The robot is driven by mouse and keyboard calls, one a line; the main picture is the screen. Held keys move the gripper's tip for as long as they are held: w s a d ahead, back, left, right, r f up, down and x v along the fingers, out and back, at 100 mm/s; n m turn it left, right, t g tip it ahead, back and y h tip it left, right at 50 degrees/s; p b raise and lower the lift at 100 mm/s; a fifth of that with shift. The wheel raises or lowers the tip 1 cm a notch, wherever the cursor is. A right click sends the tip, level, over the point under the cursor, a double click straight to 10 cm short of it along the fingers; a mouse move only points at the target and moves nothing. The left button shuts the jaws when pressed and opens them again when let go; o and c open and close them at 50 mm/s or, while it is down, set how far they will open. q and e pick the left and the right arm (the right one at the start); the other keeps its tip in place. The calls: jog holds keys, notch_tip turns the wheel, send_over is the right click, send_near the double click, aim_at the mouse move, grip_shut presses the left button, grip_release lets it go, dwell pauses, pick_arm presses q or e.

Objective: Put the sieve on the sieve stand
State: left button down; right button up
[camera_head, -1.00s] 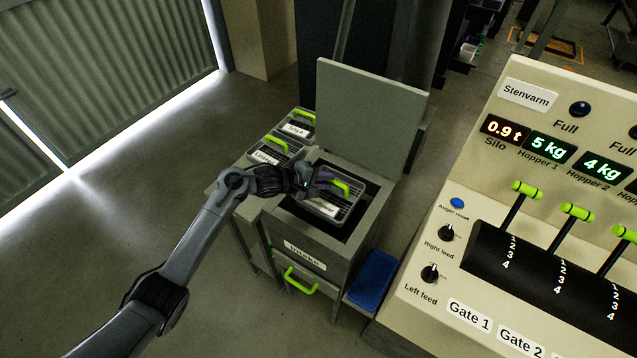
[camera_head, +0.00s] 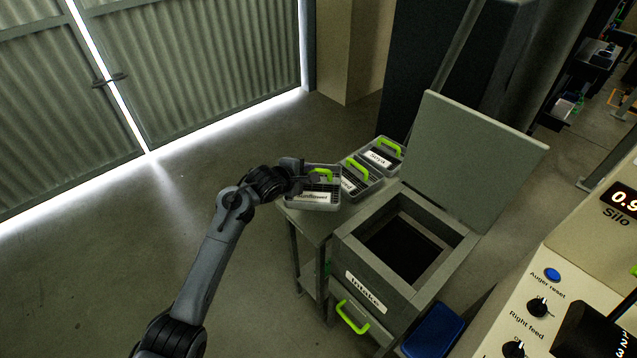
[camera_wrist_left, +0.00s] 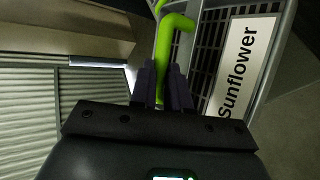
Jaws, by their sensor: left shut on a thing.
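The grey sieve (camera_head: 313,203) has a green handle and a white label that reads "Sunflower" in the left wrist view (camera_wrist_left: 244,62). My left gripper (camera_head: 300,178) is shut on its green handle (camera_wrist_left: 166,50). In the head view the sieve is at the left end of the sieve stand (camera_head: 335,220), a narrow grey table beside the intake box. I cannot tell whether the sieve touches the stand or hangs just above it. Two other sieves, one labelled "Soya" (camera_head: 384,150) and one partly covered (camera_head: 367,181), sit on the stand to its right. My right gripper is not in view.
The intake box (camera_head: 365,287) stands open and empty at the top, with its lid (camera_head: 475,160) raised behind it. A blue bin (camera_head: 432,332) is at its right side. The control panel (camera_head: 600,260) is at the right edge. The floor to the left is clear.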

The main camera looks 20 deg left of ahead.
aim_at(304, 195)
pick_arm(q)
jog(key=f, duration=0.2)
jog(key=a+f+b, duration=0.1)
jog(key=f, duration=0.2)
jog(key=shift+s+a, duration=0.1)
jog(key=shift+f+b, duration=0.9)
jog(key=shift+f, duration=1.5)
jog(key=shift+f, duration=0.15)
jog(key=c, duration=1.1)
grip_release()
